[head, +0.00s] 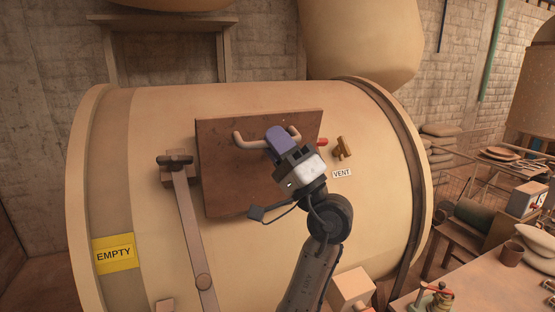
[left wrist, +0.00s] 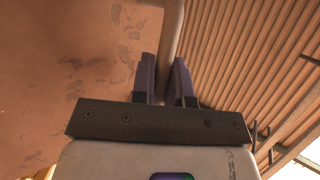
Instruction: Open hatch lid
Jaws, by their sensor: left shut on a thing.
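The hatch lid (head: 235,175) is a brown, rust-coloured square plate on the front of a large cream drum. Its surface also fills the left of the left wrist view (left wrist: 70,60). A pale bar handle (head: 250,141) is fixed across its upper part. My left gripper (head: 280,140) is at the right part of this handle, its purple fingers closed around the bar. The handle also shows between the fingers in the left wrist view (left wrist: 170,40). The lid looks flush with the drum; I cannot tell if there is a gap. My right gripper is not in view.
A long lever bar (head: 190,225) stands left of the lid. A brass vent valve (head: 342,148) with a red tip sits to its right, above a "VENT" label (head: 342,174). A yellow "EMPTY" sign (head: 115,253) is at lower left. A cluttered workbench (head: 480,275) stands at right.

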